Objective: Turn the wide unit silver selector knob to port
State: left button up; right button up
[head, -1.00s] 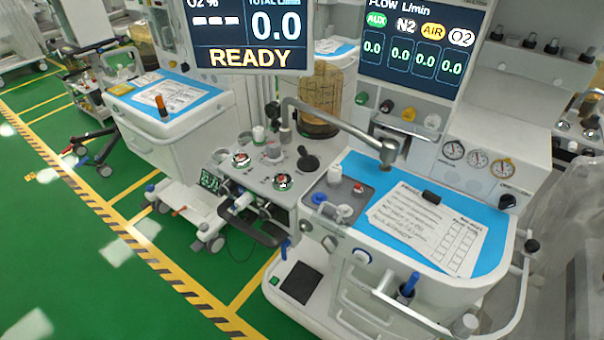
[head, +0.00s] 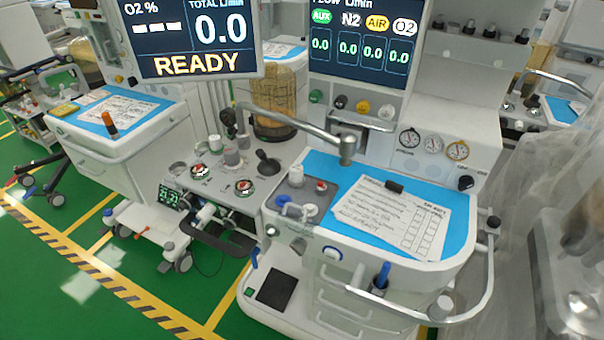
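The wide unit (head: 400,275) stands at the centre right in the head view, with a white body and a blue worktop. A small round silver knob (head: 331,254) sits on its front left corner, below the grey panel. I cannot tell its pointer direction or any port marks at this size. I cannot tell for sure that this is the selector knob. Neither of my grippers shows in the head view.
A printed sheet (head: 391,222) lies on the blue worktop. A jointed metal arm (head: 292,124) hangs above it. A curved rail (head: 455,312) runs around the front right. Clear plastic sheeting (head: 520,205) covers things at the right. Green floor (head: 50,285) is free at the lower left.

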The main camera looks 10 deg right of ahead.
aim_at(299, 244)
jog(key=l+z, duration=0.2)
jog(key=k+z, duration=0.15)
jog(key=k, duration=0.35)
jog(key=k+l+z, duration=0.2)
jog(key=k, duration=0.3)
jog(key=k+z, duration=0.15)
jog(key=k, duration=0.35)
